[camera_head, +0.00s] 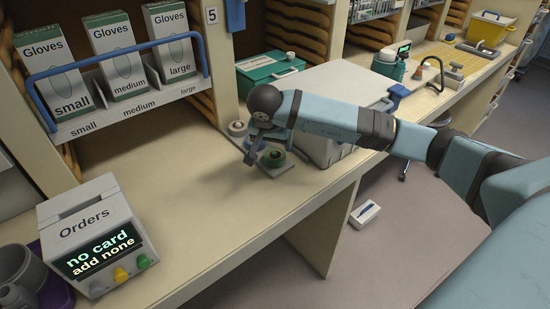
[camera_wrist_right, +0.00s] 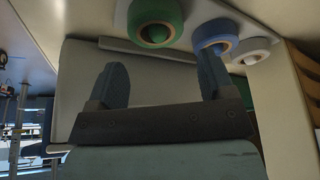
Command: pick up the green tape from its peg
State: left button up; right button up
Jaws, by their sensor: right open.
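The green tape (camera_head: 273,158) is a roll on a holder board on the counter, just right of my right gripper (camera_head: 252,152) in the head view. In the right wrist view the green tape (camera_wrist_right: 155,22) shows near the top edge, beyond the fingertips. My right gripper (camera_wrist_right: 162,80) is open, with nothing between its fingers and a gap to the green tape. A blue tape (camera_wrist_right: 216,38) and a white tape (camera_wrist_right: 252,50) sit in a row beside it. The white tape (camera_head: 237,128) also shows in the head view. My left gripper is out of view.
A grey box (camera_head: 335,90) stands close behind the tapes, with a green case (camera_head: 268,70) further back. A glove rack (camera_head: 130,110) and an Orders box (camera_head: 95,235) are at the left. The counter (camera_head: 215,215) in front is clear.

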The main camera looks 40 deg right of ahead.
aim_at(276, 152)
jog(key=x, duration=0.5)
jog(key=shift+s+f, duration=0.25)
jog(key=c, duration=0.7)
jog(key=shift+r, duration=0.1)
